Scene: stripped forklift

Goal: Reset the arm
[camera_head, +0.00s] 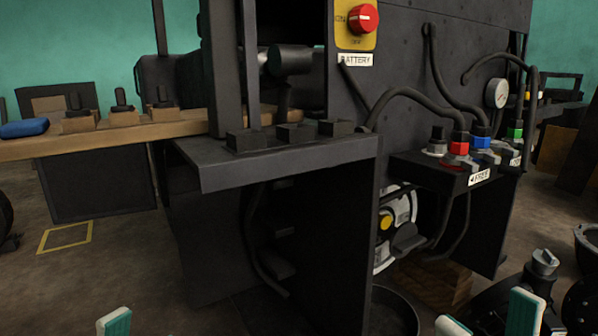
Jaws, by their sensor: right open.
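My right gripper (488,318) shows at the bottom right. Its two teal-and-white fingertips stand apart with nothing seen between them. It is in front of the dark forklift body (330,230), low in the view, and I see no contact. At the bottom left one teal-and-white fingertip of my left gripper (115,322) shows at the picture edge. The rest of that gripper is out of view, so its opening cannot be told. Most of both arms is hidden.
The forklift has a dark ledge (285,158), a red battery knob (364,18), hoses with coloured couplings (470,145) and a gauge (497,93). A wooden bench (100,138) stands left, with a blue item (24,128). A round dark pan (393,312) lies low. Floor is open at left.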

